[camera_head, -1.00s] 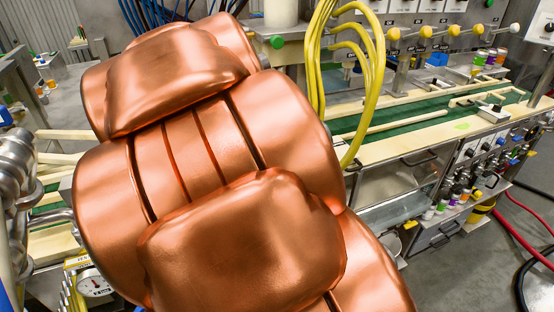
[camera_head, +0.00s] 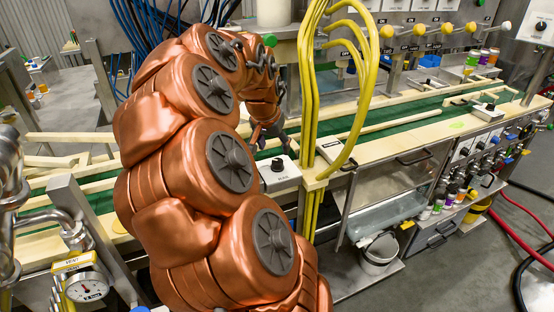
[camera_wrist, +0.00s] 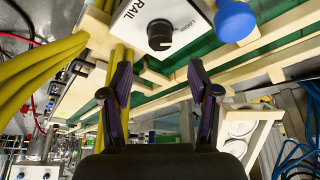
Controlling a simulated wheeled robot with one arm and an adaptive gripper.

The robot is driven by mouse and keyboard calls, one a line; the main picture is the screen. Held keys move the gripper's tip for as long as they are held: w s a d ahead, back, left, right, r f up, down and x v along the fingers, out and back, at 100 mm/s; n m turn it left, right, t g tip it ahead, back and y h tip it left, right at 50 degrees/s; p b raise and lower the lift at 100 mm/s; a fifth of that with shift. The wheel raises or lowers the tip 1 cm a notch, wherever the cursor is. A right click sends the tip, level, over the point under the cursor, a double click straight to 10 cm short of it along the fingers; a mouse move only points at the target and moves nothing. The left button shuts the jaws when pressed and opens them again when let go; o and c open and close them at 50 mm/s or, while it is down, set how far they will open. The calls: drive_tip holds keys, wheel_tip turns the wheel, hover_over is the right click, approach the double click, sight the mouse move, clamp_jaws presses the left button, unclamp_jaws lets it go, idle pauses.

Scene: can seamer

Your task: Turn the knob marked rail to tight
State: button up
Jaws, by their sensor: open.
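The rail knob (camera_wrist: 160,34) is a round black dial on a white panel (camera_wrist: 184,20) lettered RAIL, at the top of the wrist view. Smaller print beside the dial is hard to read, and I cannot tell its setting. In the head view a white box (camera_head: 286,178) with a black knob (camera_head: 277,164) sits on the near edge of the conveyor. My gripper (camera_wrist: 160,82) is open and empty, its two dark fingers spread just below the knob in the picture, apart from it. In the head view my arm partly hides the gripper.
Yellow hoses (camera_head: 312,110) rise just right of the box. The green conveyor belt (camera_head: 395,127) with pale rails runs behind. A pressure gauge (camera_head: 87,287) is at lower left.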

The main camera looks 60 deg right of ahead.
sight(277, 161)
drive_tip(key=shift+p+x, duration=0.9)
drive_tip(key=shift+x, duration=2.65)
drive_tip(key=shift+a, duration=0.1)
drive_tip(key=shift+c, duration=0.5)
drive_tip(key=c, duration=1.1)
drive_tip(key=shift+o, duration=0.2)
